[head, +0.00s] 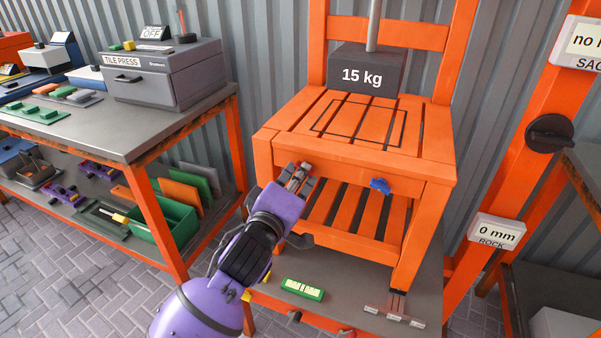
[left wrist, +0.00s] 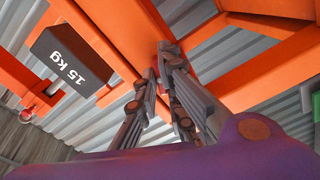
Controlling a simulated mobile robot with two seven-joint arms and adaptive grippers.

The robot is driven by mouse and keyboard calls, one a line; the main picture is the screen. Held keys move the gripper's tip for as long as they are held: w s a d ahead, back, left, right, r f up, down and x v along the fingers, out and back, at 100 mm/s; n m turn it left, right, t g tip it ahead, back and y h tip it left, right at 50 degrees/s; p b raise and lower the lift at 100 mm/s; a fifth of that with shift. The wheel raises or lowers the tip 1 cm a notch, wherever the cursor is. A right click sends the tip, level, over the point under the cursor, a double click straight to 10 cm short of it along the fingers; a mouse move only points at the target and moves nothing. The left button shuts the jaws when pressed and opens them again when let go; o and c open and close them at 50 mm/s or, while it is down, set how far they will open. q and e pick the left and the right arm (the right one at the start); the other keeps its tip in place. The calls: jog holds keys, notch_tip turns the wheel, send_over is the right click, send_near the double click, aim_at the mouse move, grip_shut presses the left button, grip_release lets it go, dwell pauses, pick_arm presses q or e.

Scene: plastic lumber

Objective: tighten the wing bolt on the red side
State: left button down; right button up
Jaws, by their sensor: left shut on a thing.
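An orange slatted chair (head: 345,153) stands on a low bench. A blue wing bolt (head: 380,185) sits on the right part of its front rail. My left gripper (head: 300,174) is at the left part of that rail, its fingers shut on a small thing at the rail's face. The fingers hide most of this thing, so I cannot clearly see the red-side wing bolt or its turn angle. In the left wrist view the fingertips (left wrist: 163,62) meet close against the orange rail (left wrist: 120,35). My right gripper is not in view.
A dark 15 kg weight (head: 367,70) rests on the seat, with a rod above it. A green level-like block (head: 303,289) and a grey bracket (head: 394,312) lie on the bench. A "0 mm ROCK" sign (head: 497,231) stands right. A workbench with a tile press (head: 165,75) is left.

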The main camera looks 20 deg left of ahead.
pick_arm(q)
jog(key=m+p, duration=1.3)
jog(key=m, duration=1.7)
jog(key=shift+m, duration=0.3)
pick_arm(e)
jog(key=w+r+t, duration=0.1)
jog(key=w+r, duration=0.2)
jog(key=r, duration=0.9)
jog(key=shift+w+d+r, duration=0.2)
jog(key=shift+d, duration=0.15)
pick_arm(q)
jog(key=c, duration=1.9)
grip_release()
jog(key=shift+o, duration=0.2)
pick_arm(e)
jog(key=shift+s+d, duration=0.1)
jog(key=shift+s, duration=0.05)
